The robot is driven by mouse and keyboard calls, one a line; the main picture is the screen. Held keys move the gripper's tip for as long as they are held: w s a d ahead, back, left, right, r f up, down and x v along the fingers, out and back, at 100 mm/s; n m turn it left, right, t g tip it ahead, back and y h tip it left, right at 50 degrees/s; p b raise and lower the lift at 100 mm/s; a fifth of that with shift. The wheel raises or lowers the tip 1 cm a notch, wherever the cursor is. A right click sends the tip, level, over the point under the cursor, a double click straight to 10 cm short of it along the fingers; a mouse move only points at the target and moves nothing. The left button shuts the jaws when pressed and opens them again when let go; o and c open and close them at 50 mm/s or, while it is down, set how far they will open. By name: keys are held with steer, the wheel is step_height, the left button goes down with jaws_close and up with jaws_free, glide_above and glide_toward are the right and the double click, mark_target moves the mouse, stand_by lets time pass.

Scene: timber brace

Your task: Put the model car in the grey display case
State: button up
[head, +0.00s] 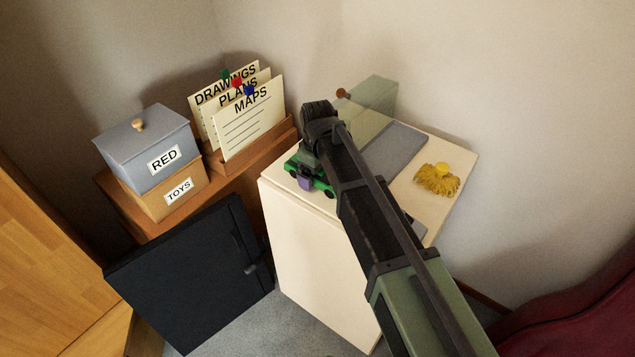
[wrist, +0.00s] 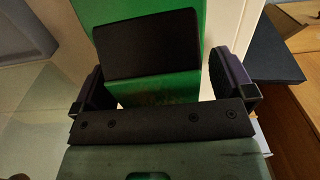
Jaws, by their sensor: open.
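The green model car (head: 324,187) sits on the cream cabinet top near its left front edge, partly hidden by my arm. My gripper (head: 306,181) is over it, pointing down. In the wrist view the car (wrist: 165,88) shows its green body and a dark window between the two purple-black fingers. My gripper (wrist: 163,78) is open, with a finger on either side of the car; firm contact is not visible. The grey display case (head: 396,151) is on the cabinet top right of the car, with a clear greenish cover (head: 374,94) at its back; my arm hides part of it.
A yellow duster (head: 437,179) lies on the cabinet (head: 320,250) right of the case. To the left, a grey RED box (head: 145,150) stands on a TOYS box (head: 180,193), beside a rack of cards (head: 250,125). A black door panel (head: 190,275) stands in front.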

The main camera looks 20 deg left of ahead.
steer(key=shift+r, duration=0.15)
steer(key=shift+c, duration=0.2)
steer(key=c, duration=1.2)
steer(key=shift+r+p, duration=0.1)
steer(key=shift+p, duration=0.2)
